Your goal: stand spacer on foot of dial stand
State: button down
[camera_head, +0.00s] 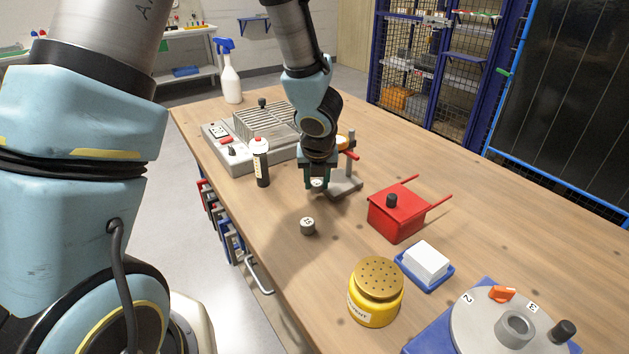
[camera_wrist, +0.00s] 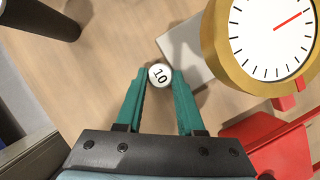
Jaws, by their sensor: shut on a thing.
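My gripper (camera_head: 317,184) is shut on a small round spacer (camera_wrist: 160,75) whose pale top reads 10. The spacer also shows between the fingertips in the head view (camera_head: 317,182). The dial stand has a flat grey foot (camera_head: 345,187), just right of the gripper in the head view. In the wrist view the foot (camera_wrist: 188,50) lies beside the spacer's right edge, partly hidden by the dial (camera_wrist: 268,40). How high the spacer is above the table or foot is hard to tell. A second, grey spacer (camera_head: 307,226) stands on the table nearer the camera.
A red box with rods (camera_head: 397,214) is right of the stand. Nearer are a white block on a blue tray (camera_head: 427,262), a yellow jar (camera_head: 376,292) and the rotary jig (camera_head: 500,325). A grey ribbed machine (camera_head: 235,145) lies behind.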

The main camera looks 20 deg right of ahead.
aim_at(332, 181)
jog(key=shift+w+d+p, duration=0.25)
jog(key=shift+d+p, duration=0.25)
jog(key=shift+d, duration=0.35)
jog(key=shift+w+d+p, duration=0.2)
jog(key=shift+d+p, duration=0.3)
jog(key=shift+d, duration=0.3)
jog(key=shift+w+d+p, duration=0.25)
jog(key=shift+d+p, duration=0.25)
jog(key=shift+d, duration=0.35)
jog(key=shift+c, duration=2.2)
grip_release()
jog(key=shift+r, duration=0.1)
jog(key=p+v, duration=0.1)
jog(key=v, duration=0.9)
jog(key=shift+s+r+p, duration=0.2)
jog(key=shift+r+p, duration=0.1)
